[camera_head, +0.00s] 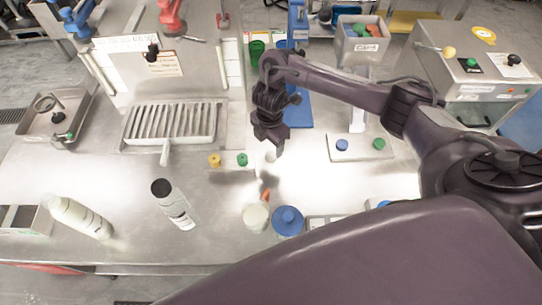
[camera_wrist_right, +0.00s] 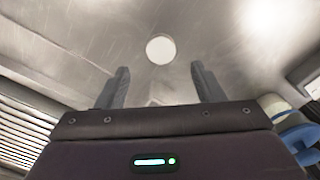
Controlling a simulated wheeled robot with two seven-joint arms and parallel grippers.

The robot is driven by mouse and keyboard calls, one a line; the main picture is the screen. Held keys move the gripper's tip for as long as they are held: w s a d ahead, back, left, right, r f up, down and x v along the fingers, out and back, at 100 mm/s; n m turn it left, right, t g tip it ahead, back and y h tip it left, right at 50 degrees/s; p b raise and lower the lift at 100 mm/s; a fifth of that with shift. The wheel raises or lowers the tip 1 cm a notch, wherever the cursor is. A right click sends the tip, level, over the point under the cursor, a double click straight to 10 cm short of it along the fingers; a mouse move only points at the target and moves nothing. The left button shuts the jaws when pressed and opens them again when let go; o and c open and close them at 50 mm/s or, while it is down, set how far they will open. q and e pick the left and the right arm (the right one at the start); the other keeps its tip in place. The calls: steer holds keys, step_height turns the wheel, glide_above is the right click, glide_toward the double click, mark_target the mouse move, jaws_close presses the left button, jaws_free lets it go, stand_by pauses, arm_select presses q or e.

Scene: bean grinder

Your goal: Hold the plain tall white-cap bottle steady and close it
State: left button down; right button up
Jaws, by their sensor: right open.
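My right gripper (camera_head: 273,147) (camera_wrist_right: 161,78) is open and points down over the steel table. In the right wrist view, a round white disc like a cap (camera_wrist_right: 160,49) lies just beyond the fingertips, with nothing between them. In the head view a small part of this white disc (camera_head: 271,156) shows beside the gripper. Another tall white bottle (camera_head: 176,207) has a dark round top, either a dark cap or an open mouth. My left gripper is not in view.
A white-topped jar (camera_head: 255,217) and a blue-lidded jar (camera_head: 288,220) stand at the front centre. Behind are a slotted tray (camera_head: 172,126), yellow (camera_head: 214,160) and green (camera_head: 242,159) knobs, and a button panel (camera_head: 360,152). The table between the bottles is clear.

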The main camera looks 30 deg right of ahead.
mark_target(271, 155)
steer(key=shift+f, duration=0.35)
steer(key=f, duration=0.1)
steer(key=f+b, duration=0.2)
steer(key=shift+s+d+f, duration=0.1)
steer(key=shift+d+f, duration=0.15)
steer(key=shift+f, duration=0.65)
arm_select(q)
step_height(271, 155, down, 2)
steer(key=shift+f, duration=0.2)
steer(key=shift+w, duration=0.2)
arm_select(e)
steer(key=c, duration=1.1)
